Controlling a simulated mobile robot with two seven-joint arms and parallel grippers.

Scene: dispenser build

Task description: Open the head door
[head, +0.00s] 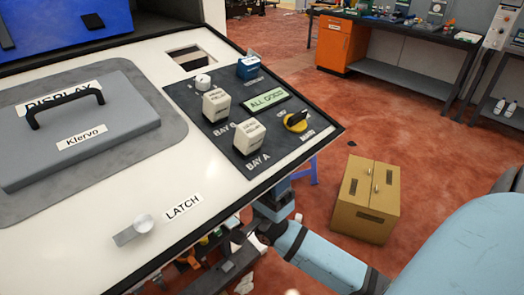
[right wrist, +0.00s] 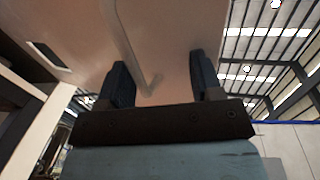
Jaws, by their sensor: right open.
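A white slanted panel (head: 95,205) fills the left of the head view. A grey cover (head: 100,127) with a black handle (head: 65,108) is marked DISPLAY and Klervo. I cannot tell which part is the head door. My right arm passes below the panel's right edge, and its gripper is hidden there in the head view. In the right wrist view my right gripper (right wrist: 160,85) is open and empty, its fingers up against or near a pale surface (right wrist: 150,35). My left gripper is not in view.
A dark control plate (head: 225,135) holds two relay blocks, an ALL GOOD screen (head: 265,103) and a yellow-based knob (head: 296,122). A cardboard box (head: 365,205) stands on the red floor. An orange-fronted workbench (head: 334,46) is behind. Cluttered parts lie below the panel.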

